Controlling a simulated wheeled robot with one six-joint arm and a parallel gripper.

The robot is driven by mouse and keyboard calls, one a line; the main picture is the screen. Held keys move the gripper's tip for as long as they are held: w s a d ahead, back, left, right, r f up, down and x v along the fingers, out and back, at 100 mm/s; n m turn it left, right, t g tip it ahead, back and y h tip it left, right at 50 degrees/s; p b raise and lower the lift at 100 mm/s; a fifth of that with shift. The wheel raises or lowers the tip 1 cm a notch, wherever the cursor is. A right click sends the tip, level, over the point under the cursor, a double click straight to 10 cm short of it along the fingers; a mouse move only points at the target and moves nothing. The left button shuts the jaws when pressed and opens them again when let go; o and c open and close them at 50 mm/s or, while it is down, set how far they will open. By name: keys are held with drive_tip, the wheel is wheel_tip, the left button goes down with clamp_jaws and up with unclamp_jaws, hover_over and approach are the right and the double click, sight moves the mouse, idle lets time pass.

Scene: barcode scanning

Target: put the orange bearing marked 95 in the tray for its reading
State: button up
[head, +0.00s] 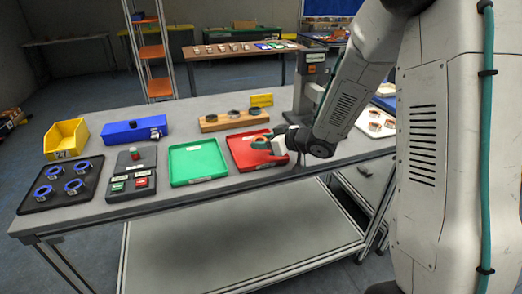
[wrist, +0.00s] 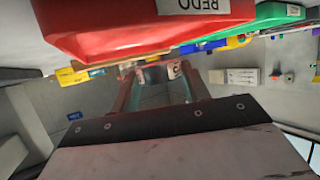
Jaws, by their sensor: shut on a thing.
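My gripper (head: 262,143) is shut on an orange bearing (head: 258,140), held at or just above the red tray (head: 243,161). I cannot tell whether the bearing touches the tray. In the wrist view the bearing (wrist: 160,72) shows between the two fingers, partly hidden; the marking on it is too small to read. The red tray also fills the top of the wrist view (wrist: 120,35), with a label reading REDO. A green tray (head: 196,162) lies empty to the left of the red one.
A control box (head: 131,172) with green and red buttons and a black tray of blue rings (head: 35,205) lie at left. A yellow bin (head: 66,136), a blue box (head: 134,132) and a wooden ring holder (head: 233,122) stand behind. A white tray of bearings (head: 372,132) is at right.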

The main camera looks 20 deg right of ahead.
sight(261, 156)
drive_tip(key=shift+w+a+f, duration=0.2)
drive_tip(key=shift+f, duration=0.7)
drive_tip(key=shift+w+a+f, duration=0.15)
drive_tip(key=shift+w+f, duration=0.05)
drive_tip(key=shift+f, duration=0.7)
drive_tip(key=shift+f, duration=0.2)
drive_tip(key=o, duration=1.2)
